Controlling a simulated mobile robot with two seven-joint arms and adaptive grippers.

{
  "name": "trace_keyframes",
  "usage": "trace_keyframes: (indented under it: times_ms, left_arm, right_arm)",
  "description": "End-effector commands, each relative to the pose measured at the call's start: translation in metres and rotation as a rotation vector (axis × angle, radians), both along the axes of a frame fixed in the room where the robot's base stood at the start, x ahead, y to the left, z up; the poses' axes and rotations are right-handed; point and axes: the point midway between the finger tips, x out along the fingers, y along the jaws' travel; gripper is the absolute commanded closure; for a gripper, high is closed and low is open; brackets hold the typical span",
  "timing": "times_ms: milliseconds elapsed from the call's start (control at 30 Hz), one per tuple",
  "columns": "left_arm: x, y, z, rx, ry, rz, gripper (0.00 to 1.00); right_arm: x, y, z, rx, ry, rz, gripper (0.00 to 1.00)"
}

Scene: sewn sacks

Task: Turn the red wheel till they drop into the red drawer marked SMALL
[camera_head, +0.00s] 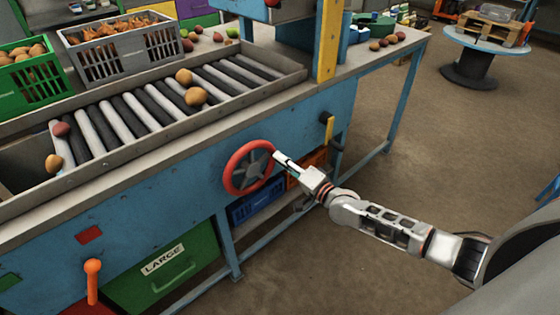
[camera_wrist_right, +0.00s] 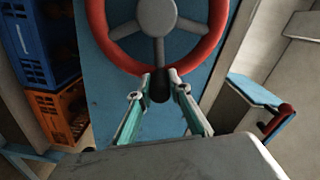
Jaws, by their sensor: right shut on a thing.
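The red wheel (camera_head: 230,174) is mounted on the blue side of the sorting table; its rim also shows in the right wrist view (camera_wrist_right: 101,33). My right gripper (camera_head: 277,154) is at the wheel's right edge. In the right wrist view its fingertips (camera_wrist_right: 160,76) are closed around the wheel's dark handle (camera_wrist_right: 160,90). Several round yellow and reddish pieces, one of them yellow (camera_head: 195,96), lie on the roller bed (camera_head: 128,112). A red surface (camera_head: 85,310) shows at the bottom edge; no SMALL label is visible. My left gripper is out of view.
A green drawer marked LARGE (camera_head: 195,262) is low under the table. An orange lever (camera_head: 92,282) stands left of it. A blue crate (camera_head: 252,209) and an orange crate (camera_head: 308,164) sit below the wheel. A yellow post (camera_head: 328,45) rises behind.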

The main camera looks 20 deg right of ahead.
Motion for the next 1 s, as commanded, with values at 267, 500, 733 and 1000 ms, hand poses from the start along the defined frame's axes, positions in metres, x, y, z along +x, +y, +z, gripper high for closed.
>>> trace_keyframes:
  times_ms: [267,500,733,1000]
  left_arm:
    - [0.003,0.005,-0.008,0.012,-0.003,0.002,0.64]
    - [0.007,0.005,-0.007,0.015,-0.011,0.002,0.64]
    - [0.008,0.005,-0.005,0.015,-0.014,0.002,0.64]
    - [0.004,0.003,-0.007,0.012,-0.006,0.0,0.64]
  right_arm:
    - [0.0,-0.003,-0.015,0.024,0.014,0.0,1.0]
    - [0.0,-0.003,-0.018,0.019,0.014,0.0,1.0]
    - [0.0,-0.002,-0.018,0.018,0.015,0.001,1.0]
    - [0.0,-0.001,-0.018,0.019,0.014,0.001,0.65]
